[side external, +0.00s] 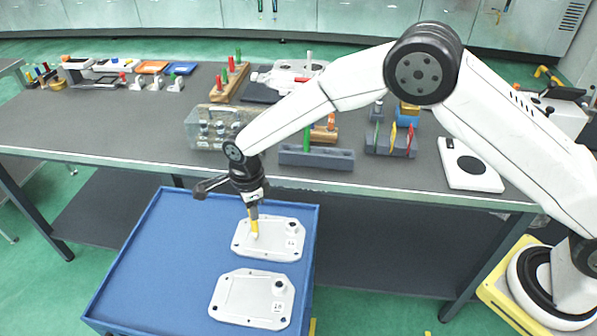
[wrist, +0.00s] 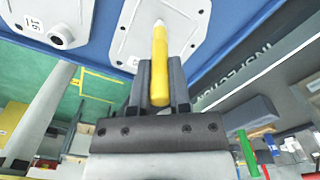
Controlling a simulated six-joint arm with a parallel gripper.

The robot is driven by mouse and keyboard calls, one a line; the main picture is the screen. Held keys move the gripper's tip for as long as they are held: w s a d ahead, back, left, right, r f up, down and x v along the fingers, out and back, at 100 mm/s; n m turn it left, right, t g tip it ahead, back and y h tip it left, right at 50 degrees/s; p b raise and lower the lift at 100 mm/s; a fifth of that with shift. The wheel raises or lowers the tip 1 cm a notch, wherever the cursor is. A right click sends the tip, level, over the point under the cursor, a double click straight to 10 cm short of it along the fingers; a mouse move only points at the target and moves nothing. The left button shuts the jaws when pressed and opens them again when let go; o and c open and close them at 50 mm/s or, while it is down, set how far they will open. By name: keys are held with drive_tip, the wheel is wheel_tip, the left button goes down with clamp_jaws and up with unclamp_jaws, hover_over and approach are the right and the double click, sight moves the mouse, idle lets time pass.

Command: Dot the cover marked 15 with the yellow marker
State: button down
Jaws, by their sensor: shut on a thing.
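My gripper (side external: 253,206) is shut on the yellow marker (side external: 254,226), which points down at the left part of the far white cover (side external: 270,247). In the wrist view the marker (wrist: 160,65) sits between the fingers (wrist: 160,80), with its pale tip over that cover (wrist: 193,22). I cannot tell whether the tip touches the surface, and I see no dot. This cover's label is too small to read. A near white cover (side external: 240,297) lies beside it. In the wrist view, the neighbouring cover (wrist: 85,10) bears an upside-down label that looks like 16.
Both covers lie on a blue cart top (side external: 165,255) with raised edges; its left part is bare. Behind stands a dark bench (side external: 120,130) with a clear box (side external: 205,128), a grey block (side external: 316,158) and a rack of coloured tools (side external: 390,140).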

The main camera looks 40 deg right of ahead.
drive_tip(key=shift+r, duration=0.1)
idle(0.3)
drive_tip(key=shift+r, duration=3.4)
drive_tip(key=shift+f, duration=0.2)
drive_tip(key=shift+f, duration=2.75)
drive_tip(key=shift+f, duration=0.45)
drive_tip(key=shift+r, duration=3.4)
